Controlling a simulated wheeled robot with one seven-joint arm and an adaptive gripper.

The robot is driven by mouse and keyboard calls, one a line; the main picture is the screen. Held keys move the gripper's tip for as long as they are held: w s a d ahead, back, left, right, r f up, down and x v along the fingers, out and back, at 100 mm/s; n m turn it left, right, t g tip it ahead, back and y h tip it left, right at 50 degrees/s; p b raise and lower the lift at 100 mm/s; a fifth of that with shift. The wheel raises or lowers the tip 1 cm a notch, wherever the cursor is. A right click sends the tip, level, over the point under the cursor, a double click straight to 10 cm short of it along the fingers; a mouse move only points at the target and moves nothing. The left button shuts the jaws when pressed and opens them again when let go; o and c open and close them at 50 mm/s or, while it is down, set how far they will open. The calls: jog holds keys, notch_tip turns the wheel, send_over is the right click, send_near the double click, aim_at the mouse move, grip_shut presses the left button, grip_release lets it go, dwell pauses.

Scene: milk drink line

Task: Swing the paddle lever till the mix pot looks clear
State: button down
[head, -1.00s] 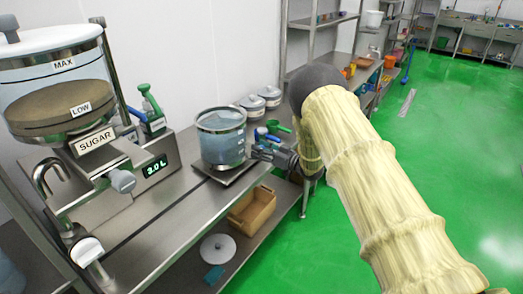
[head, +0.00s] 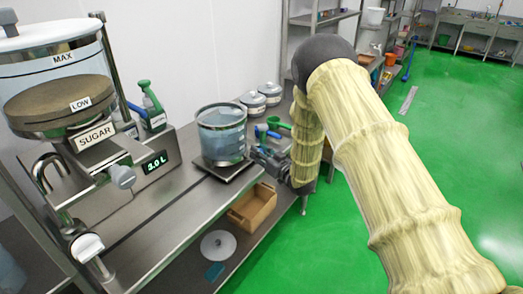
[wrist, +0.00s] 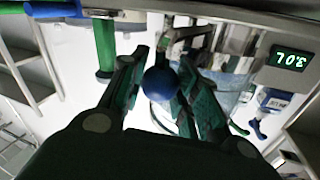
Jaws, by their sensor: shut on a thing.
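The mix pot (head: 221,137) is a clear round vessel with cloudy bluish liquid, standing on a dark square base on the steel bench. My gripper (head: 266,154) is just right of the pot, partly hidden by my arm. In the wrist view my gripper (wrist: 160,76) is shut on a round dark blue knob (wrist: 159,85), which looks like the end of the paddle lever. The knob sits between the two green-black fingers. Part of the pot shows behind the right finger in the wrist view (wrist: 226,98). The paddle inside cannot be made out.
Two lidded pots (head: 262,94) and a green funnel (head: 278,122) are behind.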

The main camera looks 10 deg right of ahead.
jog(key=s+m+h, duration=0.1)
jog(key=s+a+m+t+h+b, duration=0.1)
jog(key=h, duration=0.1)
jog(key=shift+s+a+f+t, duration=0.1)
jog(key=shift+s+a+t, duration=0.2)
jog(key=shift+s+a+b, duration=0.4)
jog(key=shift+s+a, duration=0.15)
jog(key=shift+s, duration=0.1)
jog(key=c, duration=1)
grip_release()
jog(key=shift+a, duration=0.1)
jog(key=shift+c, duration=0.2)
jog(key=shift+s, duration=0.1)
jog(key=v, duration=1.2)
jog(key=shift+r, duration=0.2)
jog(key=shift+f, duration=0.1)
